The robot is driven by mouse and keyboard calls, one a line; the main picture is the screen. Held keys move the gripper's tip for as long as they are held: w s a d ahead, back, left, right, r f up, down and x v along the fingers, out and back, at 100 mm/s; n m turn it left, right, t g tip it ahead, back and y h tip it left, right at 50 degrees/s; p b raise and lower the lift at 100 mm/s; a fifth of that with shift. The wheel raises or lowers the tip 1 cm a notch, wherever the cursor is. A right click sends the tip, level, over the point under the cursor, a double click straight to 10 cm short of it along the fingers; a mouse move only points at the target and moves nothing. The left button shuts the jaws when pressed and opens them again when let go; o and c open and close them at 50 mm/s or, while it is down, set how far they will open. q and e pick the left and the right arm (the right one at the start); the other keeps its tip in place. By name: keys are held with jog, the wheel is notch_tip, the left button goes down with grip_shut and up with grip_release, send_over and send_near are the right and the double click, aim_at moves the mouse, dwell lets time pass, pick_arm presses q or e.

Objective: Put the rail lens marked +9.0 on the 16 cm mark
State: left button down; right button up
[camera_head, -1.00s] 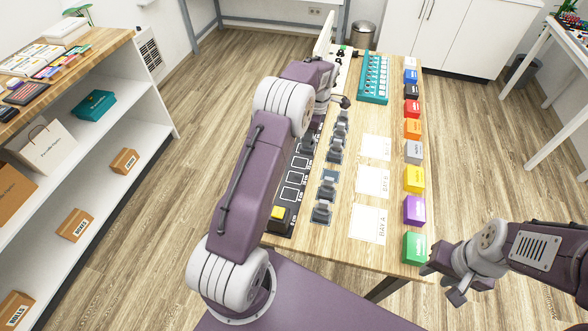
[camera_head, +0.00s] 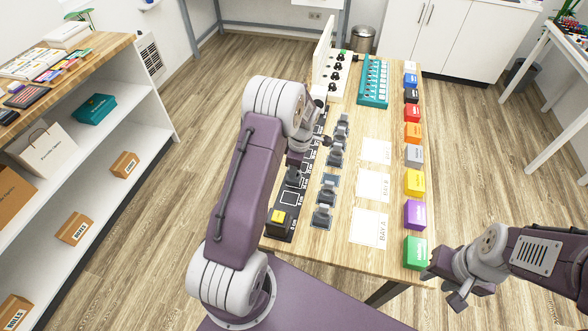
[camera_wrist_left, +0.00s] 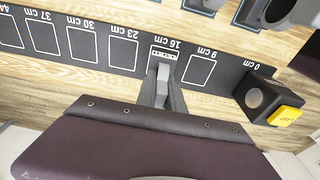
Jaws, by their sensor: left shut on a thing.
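My left gripper (camera_head: 295,160) is over the black rail (camera_head: 283,229) and shut on a small dark rail lens (camera_head: 293,177). In the left wrist view, the fingers (camera_wrist_left: 164,88) are at the 16 cm mark of the rail (camera_wrist_left: 118,53), between the 9 cm and 23 cm boxes. A pale label strip (camera_wrist_left: 163,55) shows there at the fingertips; its print is too small to read. The lens is mostly hidden, and I cannot tell whether it touches the rail. My right gripper (camera_head: 446,288) is open and empty by the table's near right corner.
A lamp block with a yellow top (camera_head: 279,217) sits at the rail's 0 cm end. Several grey holders (camera_head: 323,216) stand in a row right of the rail. White bay cards (camera_head: 370,228), coloured boxes (camera_head: 415,214) and a teal rack (camera_head: 373,82) are further right and back.

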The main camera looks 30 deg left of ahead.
pick_arm(q)
jog(key=shift+f, duration=0.1)
jog(key=c, duration=1.9)
grip_release()
jog(key=o, duration=0.4)
jog(key=shift+o, duration=0.2)
notch_tip(320, 180, up, 12)
jog(key=d, duration=0.2)
jog(key=s+d+f+m, duration=0.1)
jog(key=s+d+m, duration=0.3)
jog(key=s+m, duration=0.5)
jog(key=s+d+f+m+t+h, duration=0.1)
jog(key=s+d+m, duration=0.4)
jog(key=s+m, duration=0.4)
jog(key=m, duration=0.2)
jog(key=shift+s+m+t+h, duration=0.2)
jog(key=shift+m+t+h, duration=0.1)
